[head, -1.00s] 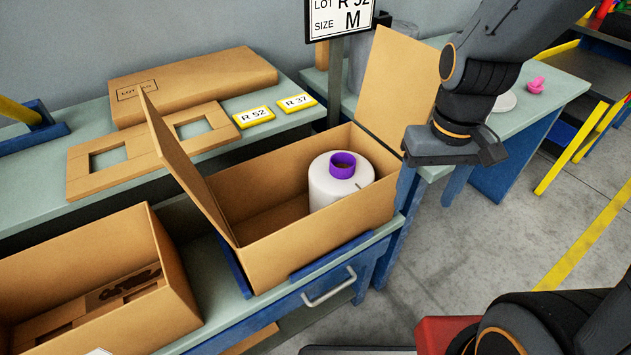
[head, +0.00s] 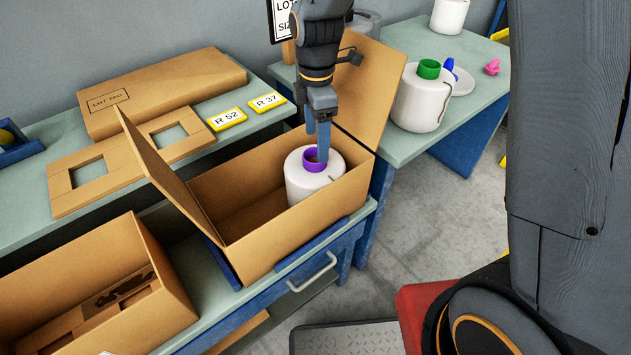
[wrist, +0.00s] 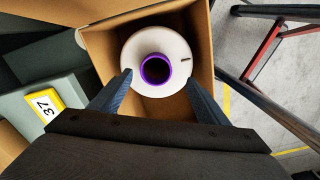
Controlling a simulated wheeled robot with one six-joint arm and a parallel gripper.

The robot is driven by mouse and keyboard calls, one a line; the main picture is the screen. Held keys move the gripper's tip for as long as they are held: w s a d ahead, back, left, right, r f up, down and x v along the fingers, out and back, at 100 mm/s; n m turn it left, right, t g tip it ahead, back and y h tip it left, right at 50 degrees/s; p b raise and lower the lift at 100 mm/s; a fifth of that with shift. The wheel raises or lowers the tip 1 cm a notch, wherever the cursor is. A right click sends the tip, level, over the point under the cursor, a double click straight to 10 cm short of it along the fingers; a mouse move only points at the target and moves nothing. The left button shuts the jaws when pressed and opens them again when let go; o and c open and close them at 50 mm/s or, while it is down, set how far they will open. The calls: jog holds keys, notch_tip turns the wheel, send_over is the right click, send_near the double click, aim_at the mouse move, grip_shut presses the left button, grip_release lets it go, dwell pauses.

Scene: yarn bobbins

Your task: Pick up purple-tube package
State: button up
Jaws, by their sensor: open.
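The purple-tube package is a white bobbin (head: 301,183) with a purple tube (head: 312,159) at its top. It stands upright at the right end of an open cardboard box (head: 245,255). In the wrist view the white bobbin (wrist: 137,52) and its dark-centred purple tube (wrist: 156,69) lie ahead of the fingers. My gripper (head: 318,142) is over the bobbin, pointing down, with its blue fingers at the tube. In the wrist view my gripper (wrist: 158,85) is open, its fingers apart on either side of the tube. Whether they touch anything cannot be told.
The box's raised flaps (head: 365,85) stand beside my gripper. A green-tube bobbin (head: 422,97) stands on the right table. Another open box (head: 160,315) is at lower left. Yellow-edged cards (head: 227,119) and a flat cardboard box (head: 160,90) lie behind.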

aim_at(315, 151)
jog(key=shift+w+a+f+p, duration=0.15)
jog(key=shift+f+p, duration=0.3)
jog(key=shift+f, duration=1)
jog(key=shift+w+a+f+p, duration=0.15)
jog(key=shift+f+p, duration=0.25)
jog(key=shift+f, duration=1.05)
jog(key=shift+d, duration=0.1)
jog(key=shift+w, duration=0.15)
grip_shut()
